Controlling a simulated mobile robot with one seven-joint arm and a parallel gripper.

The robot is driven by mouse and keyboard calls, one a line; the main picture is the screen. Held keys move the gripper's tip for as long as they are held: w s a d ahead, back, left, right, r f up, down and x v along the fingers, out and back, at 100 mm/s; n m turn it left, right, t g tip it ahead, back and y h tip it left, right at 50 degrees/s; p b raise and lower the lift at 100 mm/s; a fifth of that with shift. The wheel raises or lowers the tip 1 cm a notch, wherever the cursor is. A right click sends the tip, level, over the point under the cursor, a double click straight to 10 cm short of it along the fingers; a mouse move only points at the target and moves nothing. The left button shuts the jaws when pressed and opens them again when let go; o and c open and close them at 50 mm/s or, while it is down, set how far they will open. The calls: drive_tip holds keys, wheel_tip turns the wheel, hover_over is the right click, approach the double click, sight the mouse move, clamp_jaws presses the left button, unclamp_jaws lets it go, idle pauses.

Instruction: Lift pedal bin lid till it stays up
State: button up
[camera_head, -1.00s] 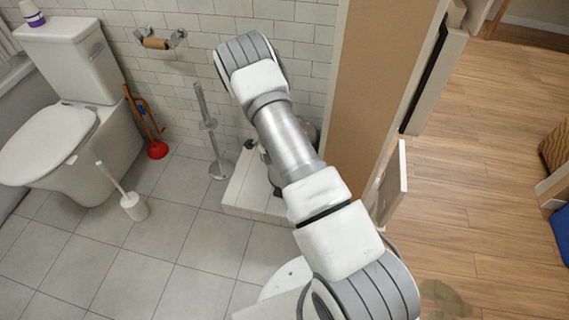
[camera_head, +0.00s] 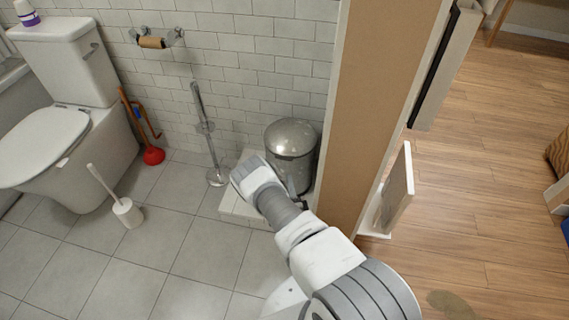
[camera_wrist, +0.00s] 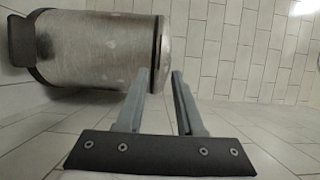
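The pedal bin (camera_head: 288,165) is a grey metal cylinder standing in the corner by the partition. Its domed lid (camera_head: 291,134) is down. In the wrist view the bin (camera_wrist: 95,48) lies sideways, with its lid end (camera_wrist: 161,50) to the right and a black part, which looks like the pedal (camera_wrist: 20,40), at the left. My gripper (camera_wrist: 159,80) is open and empty, its two fingers apart. The fingertips appear close to the lid's rim; I cannot tell whether they touch. In the head view my wrist hides the gripper in front of the bin.
The bin stands on a low white ledge (camera_head: 232,204). A brown partition (camera_head: 375,120) rises close on its right. A metal stand (camera_head: 205,130), red plunger (camera_head: 153,156), toilet brush (camera_head: 127,212) and toilet (camera_head: 75,150) are to the left.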

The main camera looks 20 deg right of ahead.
drive_tip(key=w+d+b, duration=0.2)
drive_tip(key=w+b, duration=0.2)
drive_tip(key=w, duration=0.6)
drive_tip(key=shift+w, duration=0.35)
drive_tip(key=shift+c, duration=0.3)
clamp_jaws()
idle(0.6)
